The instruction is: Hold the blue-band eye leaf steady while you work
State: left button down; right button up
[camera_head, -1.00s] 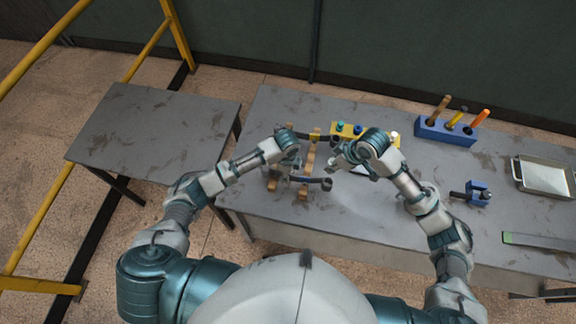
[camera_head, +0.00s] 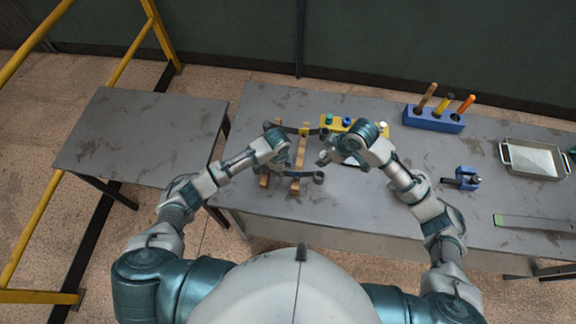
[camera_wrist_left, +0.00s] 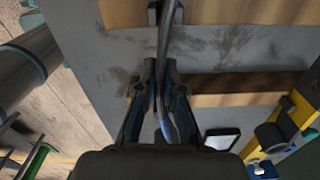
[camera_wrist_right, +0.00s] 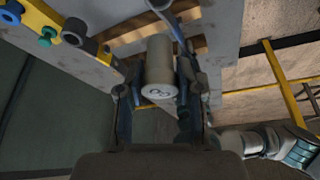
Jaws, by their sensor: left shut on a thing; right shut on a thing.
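My left gripper (camera_head: 284,166) is shut on the lower leaf; the left wrist view shows this strip (camera_wrist_left: 165,40) running between the fingers (camera_wrist_left: 160,78). My right gripper (camera_head: 324,158) is shut on a grey cylinder (camera_wrist_right: 160,65) with a marked pale end face. It is close to the eye, above and right of it in the head view.
A yellow holder (camera_head: 364,130) with coloured round pieces stands behind my right gripper. Further right are a blue tool block (camera_head: 434,119), a blue vise (camera_head: 463,179), a metal tray (camera_head: 506,154) and a green-ended strip (camera_head: 535,223). The left table (camera_head: 140,140) is clear.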

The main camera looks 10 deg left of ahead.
jog(key=f+n, duration=0.1)
jog(key=n+g, duration=0.1)
jog(key=n, duration=0.1)
jog(key=shift+w+f, duration=0.1)
jog(key=shift+f, duration=0.25)
jog(key=shift+f+n+g, duration=0.3)
jog(key=shift+n+g, duration=0.05)
jog(key=shift+n, duration=0.4)
jog(key=shift+f+n+g, duration=0.3)
jog(key=shift+n+g, duration=0.05)
jog(key=shift+n, duration=0.4)
jog(key=shift+f, duration=0.1)
send_over(321, 172)
jog(key=s, duration=0.1)
jog(key=shift+s+a+f, duration=0.1)
jog(key=shift+f, duration=1.15)
jog(key=shift+s+f, duration=0.1)
jog(key=shift+f, duration=1.15)
jog(key=shift+f, duration=1.65)
jog(key=o, duration=1)
